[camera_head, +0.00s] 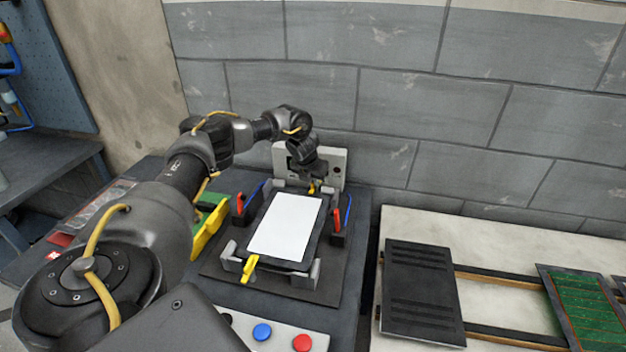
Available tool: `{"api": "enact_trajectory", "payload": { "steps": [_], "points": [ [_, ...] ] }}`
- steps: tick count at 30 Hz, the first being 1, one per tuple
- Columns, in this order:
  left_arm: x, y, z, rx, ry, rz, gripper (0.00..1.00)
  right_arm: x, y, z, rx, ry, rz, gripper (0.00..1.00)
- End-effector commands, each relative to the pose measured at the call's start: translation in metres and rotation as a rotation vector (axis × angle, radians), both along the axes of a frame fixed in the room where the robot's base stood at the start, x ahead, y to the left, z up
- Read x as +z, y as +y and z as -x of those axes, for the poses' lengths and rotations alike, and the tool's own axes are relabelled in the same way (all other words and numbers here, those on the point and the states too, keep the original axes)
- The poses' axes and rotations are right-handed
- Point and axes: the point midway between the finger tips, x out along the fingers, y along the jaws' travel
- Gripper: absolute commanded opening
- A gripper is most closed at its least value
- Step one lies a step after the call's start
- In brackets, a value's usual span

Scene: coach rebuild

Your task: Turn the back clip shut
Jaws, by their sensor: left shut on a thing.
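A dark fixture (218,262) on the bench holds a panel with a white face (287,226) between grey corner blocks. The back clip (312,189) is a small yellow piece at the panel's far edge. My left gripper (311,180) reaches down over that far edge and is shut on the back clip, hiding most of it. The clip's exact angle cannot be told. A yellow front clip (249,268) shows at the near edge, pointing toward the front. My right gripper is not in view.
A grey plate (336,160) stands close behind the gripper, near the block wall. Red and blue pieces (338,226) flank the panel. A button box (284,335) is in front. A rail with dark boards (420,290) lies right.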

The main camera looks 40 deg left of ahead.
Motion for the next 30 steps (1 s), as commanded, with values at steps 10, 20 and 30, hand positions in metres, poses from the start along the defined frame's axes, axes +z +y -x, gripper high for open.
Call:
{"api": "enact_trajectory", "payload": {
  "steps": [10, 20, 30],
  "points": [
    [0.001, -0.002, -0.001, 0.204, -0.003, -0.001, 0.00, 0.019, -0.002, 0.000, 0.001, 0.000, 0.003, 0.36],
    [0.001, -0.002, -0.001, 0.201, -0.003, -0.001, 0.18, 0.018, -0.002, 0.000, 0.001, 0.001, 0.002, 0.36],
    [0.013, -0.005, 0.003, 0.200, -0.003, 0.000, 0.18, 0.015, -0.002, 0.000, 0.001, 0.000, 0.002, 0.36]
  ]
}}
